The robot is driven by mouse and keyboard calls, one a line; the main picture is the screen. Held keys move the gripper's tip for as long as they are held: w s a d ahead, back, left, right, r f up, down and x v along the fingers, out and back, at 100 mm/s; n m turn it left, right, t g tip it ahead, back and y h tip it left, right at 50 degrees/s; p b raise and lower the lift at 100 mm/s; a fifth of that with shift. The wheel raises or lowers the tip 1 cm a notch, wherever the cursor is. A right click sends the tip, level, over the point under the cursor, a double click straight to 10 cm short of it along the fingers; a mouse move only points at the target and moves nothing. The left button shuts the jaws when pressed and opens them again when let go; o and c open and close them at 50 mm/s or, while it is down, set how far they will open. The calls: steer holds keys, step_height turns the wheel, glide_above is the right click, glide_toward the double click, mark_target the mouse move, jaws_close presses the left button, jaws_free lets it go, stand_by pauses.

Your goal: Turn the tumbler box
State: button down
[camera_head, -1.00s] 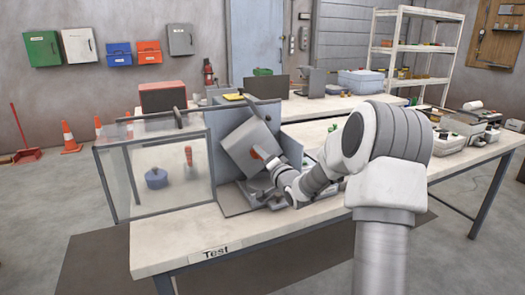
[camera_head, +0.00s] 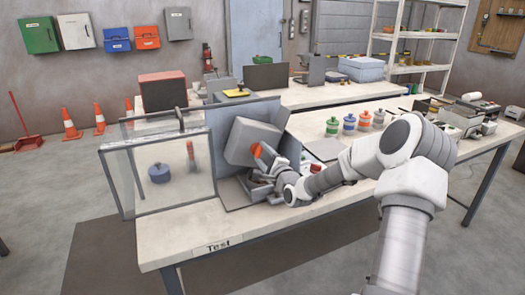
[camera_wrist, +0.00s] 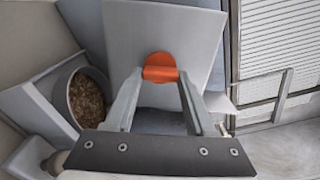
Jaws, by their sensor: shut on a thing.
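The tumbler box (camera_head: 250,140) is a grey box, tilted, in front of grey upright panels on the table marked Test. An orange handle (camera_head: 257,150) sits on its side. My gripper (camera_head: 264,160) reaches it from the right. In the wrist view, my gripper (camera_wrist: 159,80) has its fingers on both sides of the orange handle (camera_wrist: 160,68) and is shut on it. The grey face of the box (camera_wrist: 165,30) fills the top middle there. The contact at the fingertips is partly hidden.
In the wrist view, a round grey container (camera_wrist: 62,100) with brown pellets lies left of my gripper. Several lidded pots (camera_head: 349,124) stand on the table behind my arm.

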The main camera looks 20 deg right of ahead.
steer(key=shift+m+p, duration=0.45)
steer(key=shift+m, duration=1.15)
steer(key=shift+f, duration=0.1)
steer(key=shift+c, duration=1.2)
jaws_free()
steer(key=shift+s, duration=0.1)
steer(key=s+p, duration=0.1)
steer(key=s, duration=1.6)
steer(key=shift+s+d, duration=0.15)
steer(key=shift+d, duration=0.1)
